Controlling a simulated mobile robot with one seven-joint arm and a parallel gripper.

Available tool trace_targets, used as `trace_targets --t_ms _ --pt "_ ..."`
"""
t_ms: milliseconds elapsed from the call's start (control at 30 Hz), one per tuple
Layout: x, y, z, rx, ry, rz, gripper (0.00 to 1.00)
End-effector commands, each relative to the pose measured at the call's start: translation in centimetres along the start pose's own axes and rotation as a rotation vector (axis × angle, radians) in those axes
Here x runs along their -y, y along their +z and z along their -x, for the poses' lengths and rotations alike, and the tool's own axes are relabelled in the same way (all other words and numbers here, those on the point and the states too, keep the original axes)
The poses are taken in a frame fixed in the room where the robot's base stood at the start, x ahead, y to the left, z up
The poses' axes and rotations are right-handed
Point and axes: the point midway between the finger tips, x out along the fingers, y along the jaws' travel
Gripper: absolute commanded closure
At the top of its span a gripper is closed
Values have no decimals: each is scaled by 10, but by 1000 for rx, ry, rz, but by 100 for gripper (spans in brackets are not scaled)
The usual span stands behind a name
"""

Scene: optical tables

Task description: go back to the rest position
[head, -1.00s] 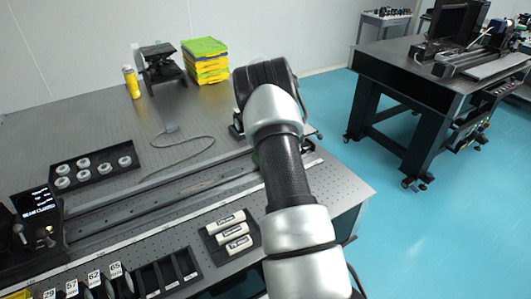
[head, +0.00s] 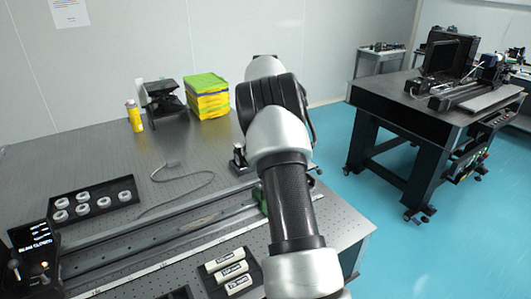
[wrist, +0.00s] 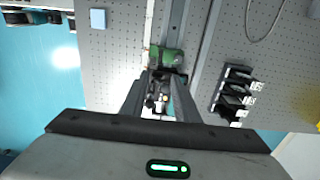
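My arm (head: 290,200) reaches up over the right part of the optical table (head: 110,155) in the head view. My gripper is hidden there behind the arm. In the wrist view my gripper (wrist: 159,82) points down over the table, its two dark fingers apart. A green-bodied part (wrist: 166,56) on the rail shows beyond the fingertips, with small metal parts visible between the fingers. I see nothing clearly held.
A black tray of white rings (head: 95,202), a small display box (head: 35,250) and a holder with white labelled pieces (head: 232,274) are on the table. A yellow bottle (head: 134,116) and coloured stack (head: 207,97) stand behind.

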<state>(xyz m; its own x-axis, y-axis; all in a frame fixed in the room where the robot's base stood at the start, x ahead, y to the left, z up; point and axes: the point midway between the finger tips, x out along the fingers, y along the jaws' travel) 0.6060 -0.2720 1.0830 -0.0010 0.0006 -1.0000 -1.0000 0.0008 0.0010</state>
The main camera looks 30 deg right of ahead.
Motion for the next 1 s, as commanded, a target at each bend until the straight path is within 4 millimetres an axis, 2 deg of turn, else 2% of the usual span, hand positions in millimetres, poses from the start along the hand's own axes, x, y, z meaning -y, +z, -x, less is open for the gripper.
trace_targets --t_ms 433,533,667,767,900,1000 --pt "0 0 0 0 -1 1 72" --pt "-2 6 13 -1 -15 25 72" --pt "-14 30 60 -1 -63 126 72" --pt "-37 63 105 -7 -114 262 72" --pt "-80 114 157 -31 -188 485 72" --pt "-118 150 184 -60 -236 652 72"
